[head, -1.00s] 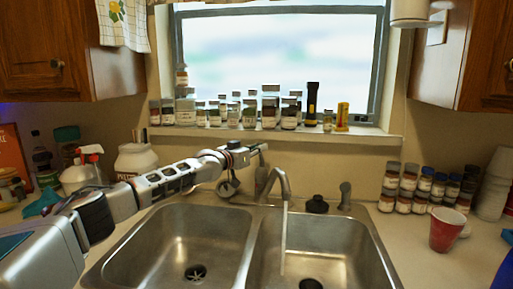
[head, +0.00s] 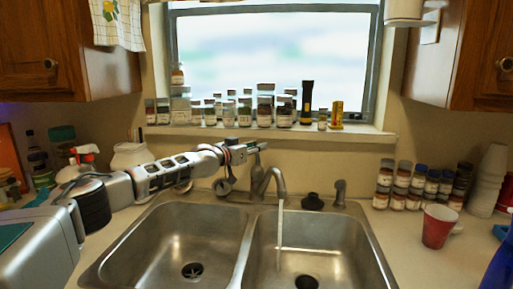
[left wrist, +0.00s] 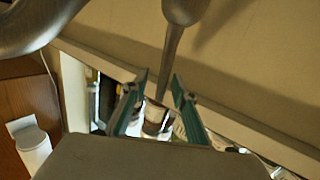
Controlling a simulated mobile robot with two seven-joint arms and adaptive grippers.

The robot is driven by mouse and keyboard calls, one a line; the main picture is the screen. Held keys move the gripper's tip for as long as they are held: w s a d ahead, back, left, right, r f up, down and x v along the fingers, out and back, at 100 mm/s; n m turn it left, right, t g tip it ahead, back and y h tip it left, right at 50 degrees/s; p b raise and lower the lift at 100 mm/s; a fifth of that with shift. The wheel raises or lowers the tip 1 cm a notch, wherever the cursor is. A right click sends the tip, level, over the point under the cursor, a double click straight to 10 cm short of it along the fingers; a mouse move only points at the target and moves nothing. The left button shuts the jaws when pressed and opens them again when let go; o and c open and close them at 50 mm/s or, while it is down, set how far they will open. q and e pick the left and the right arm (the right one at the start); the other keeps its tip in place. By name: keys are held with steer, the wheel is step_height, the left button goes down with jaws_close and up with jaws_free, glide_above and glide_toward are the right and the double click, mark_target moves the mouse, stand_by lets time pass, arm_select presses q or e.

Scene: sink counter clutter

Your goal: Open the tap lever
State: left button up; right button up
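The tap (head: 273,181) stands behind the divider of the double sink, its curved spout over the right basin. A pale, thin stream (head: 280,235) hangs below the spout. The upright tap lever (head: 257,176) is at the tap's left; in the left wrist view the lever (left wrist: 172,55) narrows down between my fingers. My left gripper (head: 258,147) is at the lever's upper end. In the left wrist view the left gripper (left wrist: 157,88) has its two fingers apart, one on each side of the lever; contact cannot be told. My right gripper is out of view.
The double sink (head: 243,240) fills the front. Several jars (head: 264,110) line the windowsill above the tap. A black stopper (head: 313,202) and a small sprayer (head: 340,192) stand right of the tap. A red cup (head: 437,228) is at the right.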

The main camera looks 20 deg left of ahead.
arm_select(q)
steer(key=shift+s+f, duration=0.1)
steer(key=shift+s+f, duration=0.2)
steer(key=shift+s, duration=0.35)
steer(key=v, duration=1)
steer(key=shift+s+a+r, duration=0.2)
steer(key=shift+s+r, duration=0.15)
